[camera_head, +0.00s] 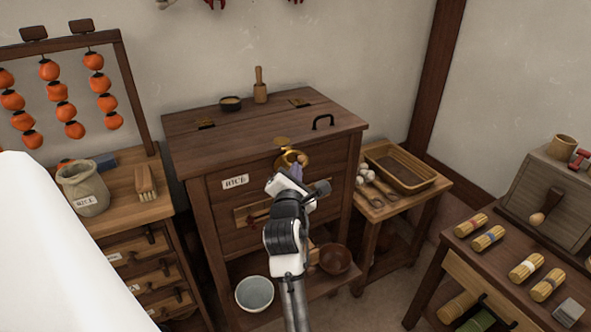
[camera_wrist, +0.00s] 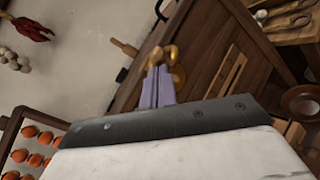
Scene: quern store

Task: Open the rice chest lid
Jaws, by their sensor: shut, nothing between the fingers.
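The wooden rice chest (camera_head: 235,210), with a paper RICE label (camera_head: 236,182), stands against the wall. Its lid (camera_head: 265,120) is down and carries a black handle (camera_head: 323,122) near the front right. A brass fitting (camera_head: 291,158) is on the chest's upper front, below a small brass plate (camera_head: 282,141). My gripper (camera_head: 297,170) is at this fitting, below the lid's front edge, partly hidden by my wrist. In the wrist view my shut purple fingers (camera_wrist: 158,85) point at the brass fitting (camera_wrist: 165,55); whether they touch it is unclear.
A side table with a tray (camera_head: 400,168) is close on the right.

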